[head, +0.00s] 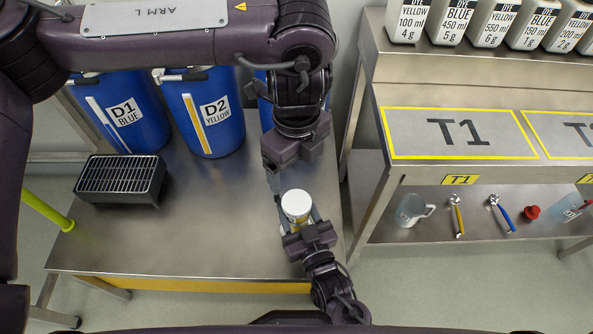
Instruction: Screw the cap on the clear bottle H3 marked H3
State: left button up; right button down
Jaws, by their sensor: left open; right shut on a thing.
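A small bottle with a round white top (296,203) stands at the right end of the steel table; a little yellow shows below the top. Its label is hidden, so I cannot read H3. My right gripper (300,222) comes from the near side and is shut on the bottle's body. My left gripper (288,188) is open and points down just above and behind the white top. One of its fingers shows at the left of the top; I cannot tell whether it touches. The white top looks like a cap, but whether it is tight I cannot tell.
Blue drums D1 (133,108) and D2 (208,112) and a black grated box (122,179) stand on the steel table (190,235). The right bench has a T1 area (457,133) and dye bottles (452,20); its lower shelf holds a jug (410,209) and tools. The table's front middle is clear.

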aim_at(301, 215)
jog(key=shift+r, duration=0.1)
dwell(0.3)
jog(key=shift+r+p, duration=1.5)
jog(key=shift+p, duration=0.4)
